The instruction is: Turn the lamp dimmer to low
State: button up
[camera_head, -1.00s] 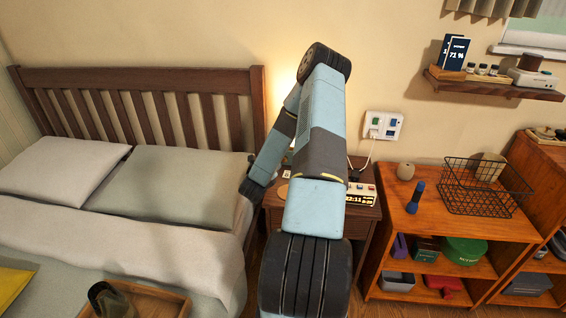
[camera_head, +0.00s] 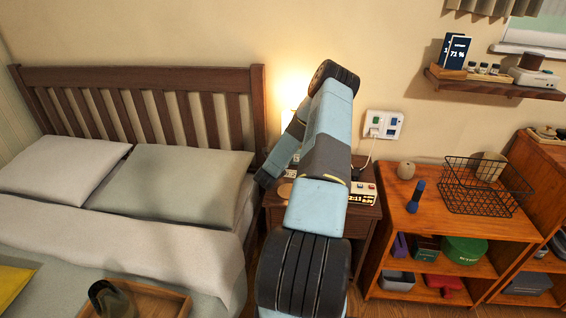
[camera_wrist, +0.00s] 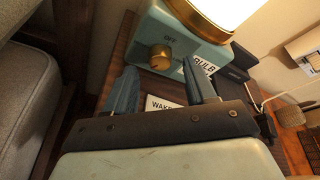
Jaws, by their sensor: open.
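The lamp shows in the wrist view as a teal base (camera_wrist: 205,52) under a bright shade (camera_wrist: 215,10) with a brass rim. Its dimmer, a round brass knob (camera_wrist: 160,56), sits on the base's front face below the word OFF. My gripper (camera_wrist: 160,68) is open, with one finger on each side of the knob in the picture. I cannot tell whether either finger touches it. In the head view the lit lamp shade (camera_head: 289,122) is partly hidden behind my arm, and the knob and my fingertips are hidden.
A card with partly hidden lettering (camera_wrist: 160,102) lies below the knob. A bed (camera_head: 185,217) stands left, a shelf unit (camera_head: 395,232) right. A wall outlet (camera_head: 383,124) has a cord.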

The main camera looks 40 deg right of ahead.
jog(key=shift+x, duration=0.9)
jog(key=shift+a, duration=0.1)
grip_shut()
